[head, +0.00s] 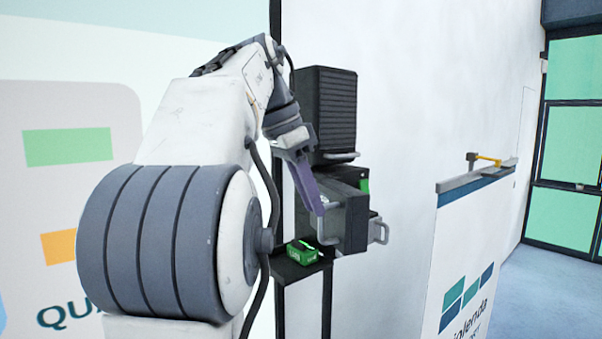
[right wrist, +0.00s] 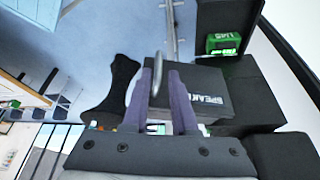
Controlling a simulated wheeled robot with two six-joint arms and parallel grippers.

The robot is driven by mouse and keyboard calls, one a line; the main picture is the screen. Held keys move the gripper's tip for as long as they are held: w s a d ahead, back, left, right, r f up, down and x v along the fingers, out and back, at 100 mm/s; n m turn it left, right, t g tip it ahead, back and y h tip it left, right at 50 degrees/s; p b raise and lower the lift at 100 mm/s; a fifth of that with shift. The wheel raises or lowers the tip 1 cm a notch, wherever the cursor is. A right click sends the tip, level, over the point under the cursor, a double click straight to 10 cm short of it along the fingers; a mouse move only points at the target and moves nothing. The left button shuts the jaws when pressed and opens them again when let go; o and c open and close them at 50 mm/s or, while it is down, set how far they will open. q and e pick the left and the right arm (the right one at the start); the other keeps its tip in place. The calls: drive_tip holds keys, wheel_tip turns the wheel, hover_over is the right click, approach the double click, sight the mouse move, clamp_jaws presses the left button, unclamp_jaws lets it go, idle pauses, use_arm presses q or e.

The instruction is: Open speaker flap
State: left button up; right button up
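The speaker flap is a dark panel with white lettering beginning "SPEAK" (right wrist: 208,98) in the right wrist view. In the head view the dark box front (head: 354,222) stands below a ribbed black unit, partly behind my gripper. A thin grey handle (right wrist: 157,72) lies between the two purple fingers of my right gripper (right wrist: 161,75). The fingers stand apart, with a gap beside the handle, so it is not clasped. In the head view my right gripper (head: 318,210) is at the box's left side, by the handle. My left gripper is in neither view.
A ribbed black unit (head: 336,110) sits above. A small green box (head: 303,252) rests on a black shelf below; a green box (right wrist: 224,43) also shows in the wrist view. Another grey handle (head: 379,231) sticks out right. A white panel (head: 462,250) stands farther right.

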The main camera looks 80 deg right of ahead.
drive_tip(key=p+v, duration=0.1)
drive_tip(key=v, duration=0.5)
idle(0.5)
drive_tip(key=w+a+f+n+t+b, duration=0.1)
drive_tip(key=w+a+f+n+b, duration=0.1)
drive_tip(key=w+f+n, duration=0.5)
drive_tip(key=w+a+f+n+t+b, duration=0.1)
drive_tip(key=w+f+n+b, duration=0.1)
drive_tip(key=w+f, duration=0.5)
drive_tip(key=w+a+f+n+t+b, duration=0.2)
drive_tip(key=w+a+f+n+b, duration=0.3)
drive_tip(key=w+a+f+n, duration=0.75)
drive_tip(key=s+a+f+n+y+b, duration=0.15)
drive_tip(key=a+f+n, duration=0.25)
drive_tip(key=a+f, duration=0.55)
drive_tip(key=a+f+n+y+b, duration=0.1)
drive_tip(key=a+f+n+b, duration=0.35)
drive_tip(key=a, duration=0.85)
drive_tip(key=s+a+f+n+b, duration=0.1)
drive_tip(key=s+a+f+n, duration=0.2)
drive_tip(key=s+f, duration=0.3)
drive_tip(key=s+a+f+n+y+b, duration=0.1)
drive_tip(key=s+a+f+n, duration=0.1)
drive_tip(key=s+a+f, duration=0.3)
wheel_tip(320, 180, down, 3)
drive_tip(key=shift+s+r+n, duration=0.15)
drive_tip(key=shift+s+n, duration=0.2)
drive_tip(key=shift+n, duration=0.05)
